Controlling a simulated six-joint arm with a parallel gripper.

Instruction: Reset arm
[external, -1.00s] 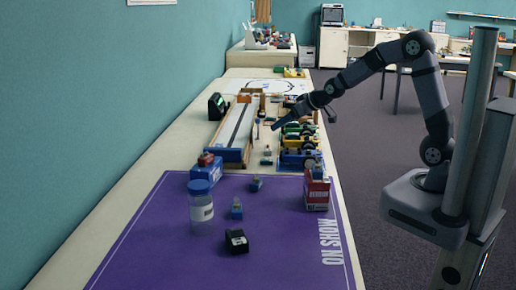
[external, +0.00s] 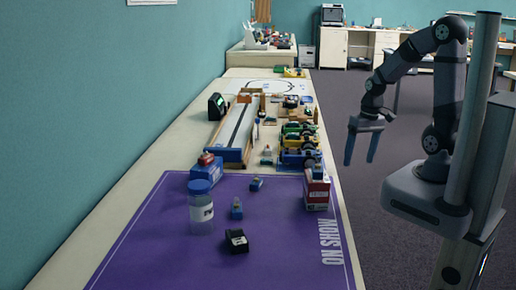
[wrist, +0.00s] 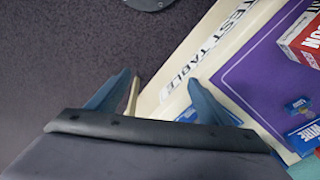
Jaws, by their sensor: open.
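My gripper (external: 361,160) is open and empty. It hangs pointing down over the floor, to the right of the table (external: 345,262), apart from it. My arm is folded back close to its column. In the wrist view the two blue fingers of my gripper (wrist: 160,95) are spread wide, with carpet and the table's edge (wrist: 178,82) below them. Nothing is between the fingers.
The purple mat (external: 120,250) holds a clear jar (external: 201,212), a black box (external: 236,241), a red and white box (external: 317,190) and small blue items. Behind it stand a long ramp (external: 237,130) and toy cars (external: 300,140). The carpet (external: 365,215) beside the table is clear.

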